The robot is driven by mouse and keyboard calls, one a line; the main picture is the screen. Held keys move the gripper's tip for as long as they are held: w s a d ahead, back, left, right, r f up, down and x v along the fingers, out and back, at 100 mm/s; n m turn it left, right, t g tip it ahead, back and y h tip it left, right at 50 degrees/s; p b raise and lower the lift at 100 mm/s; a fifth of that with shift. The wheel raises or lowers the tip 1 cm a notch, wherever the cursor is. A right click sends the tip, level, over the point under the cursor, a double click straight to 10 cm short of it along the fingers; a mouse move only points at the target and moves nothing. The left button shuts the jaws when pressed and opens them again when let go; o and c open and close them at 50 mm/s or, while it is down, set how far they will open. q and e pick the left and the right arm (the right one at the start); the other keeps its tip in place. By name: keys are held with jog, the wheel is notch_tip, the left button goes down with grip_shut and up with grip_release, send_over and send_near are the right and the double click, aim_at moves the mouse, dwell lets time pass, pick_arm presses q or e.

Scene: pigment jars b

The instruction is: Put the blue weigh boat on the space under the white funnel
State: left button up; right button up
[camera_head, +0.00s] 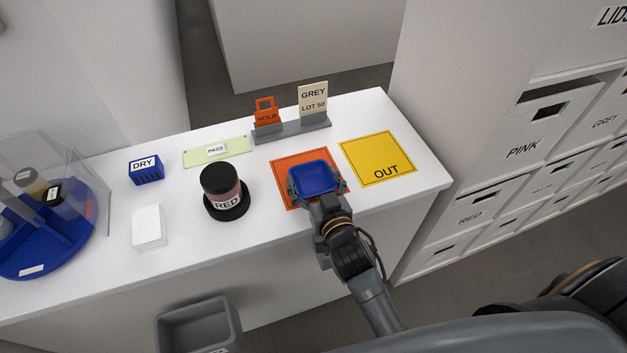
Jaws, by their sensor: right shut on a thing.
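The blue weigh boat (315,178) is a small shallow square dish. My right gripper (317,186) is shut on it, with a finger at its left and right sides. The boat is over the orange square mat (289,168) and hides part of it. I cannot tell whether it touches the mat or hangs just above it. I cannot make out a white funnel in this view. My left gripper is not in view.
Left of the boat stands a jar labelled RED (222,188) on a black base. A yellow OUT mat (378,158) lies bare to the right. Behind is a grey stand (291,129) with HOLD and GREY cards. A white block (149,228) and blue DRY box (146,171) are further left.

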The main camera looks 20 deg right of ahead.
jog(key=shift+s+a, duration=0.1)
jog(key=shift+s, duration=0.15)
jog(key=o, duration=0.5)
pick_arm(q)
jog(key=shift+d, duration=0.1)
pick_arm(e)
jog(key=shift+o, duration=0.9)
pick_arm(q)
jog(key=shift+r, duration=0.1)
pick_arm(e)
jog(key=shift+r, duration=0.15)
